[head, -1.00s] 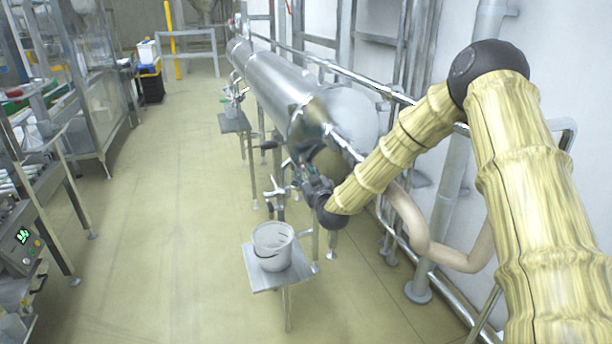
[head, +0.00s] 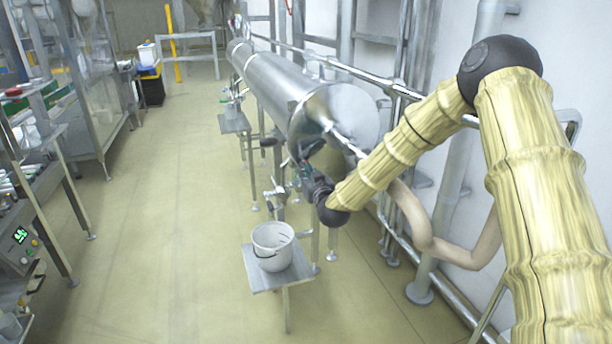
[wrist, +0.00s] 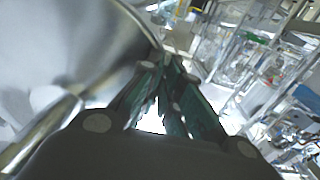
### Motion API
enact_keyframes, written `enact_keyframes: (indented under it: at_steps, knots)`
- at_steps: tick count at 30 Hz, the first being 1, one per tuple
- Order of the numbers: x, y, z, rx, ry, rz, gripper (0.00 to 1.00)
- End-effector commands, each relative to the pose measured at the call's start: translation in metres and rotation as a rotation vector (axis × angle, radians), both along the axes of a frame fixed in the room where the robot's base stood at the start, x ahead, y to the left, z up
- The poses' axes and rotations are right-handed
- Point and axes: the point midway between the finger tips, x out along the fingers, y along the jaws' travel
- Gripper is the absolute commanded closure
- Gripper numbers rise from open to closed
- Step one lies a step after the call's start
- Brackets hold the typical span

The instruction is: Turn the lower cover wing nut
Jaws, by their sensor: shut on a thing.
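The steel tank (head: 280,88) runs along the wall, with its round end cover (head: 352,112) facing me. My gripper (head: 305,160) is at the lower edge of this cover, below and left of its middle. In the wrist view the cover's curved shiny metal (wrist: 70,45) fills the left side. There my gripper's green-padded fingers (wrist: 166,68) come together at the cover's edge. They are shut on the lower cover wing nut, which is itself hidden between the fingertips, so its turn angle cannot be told.
A white bucket (head: 272,247) stands on a small metal stand (head: 255,277) below my gripper. A valve (head: 277,193) sits above the bucket. Pipes and rails (head: 402,92) line the wall at right. The floor (head: 165,215) to the left is open.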

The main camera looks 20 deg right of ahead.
Motion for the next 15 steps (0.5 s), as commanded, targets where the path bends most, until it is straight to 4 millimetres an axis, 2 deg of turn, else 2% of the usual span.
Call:
enact_keyframes:
  at_steps: [4,5,6,8,15]
  knots:
    - [0.0001,0.0000,0.0005,-0.001,0.000,0.000,1.00]
    - [0.0001,0.0000,0.0006,-0.001,0.000,0.000,0.88]
    - [0.0001,0.0000,0.0005,-0.001,0.000,0.000,0.81]
    - [0.0001,0.0000,0.0005,-0.001,0.000,0.000,0.72]
    - [0.0001,0.0000,0.0002,-0.001,0.000,0.000,0.72]
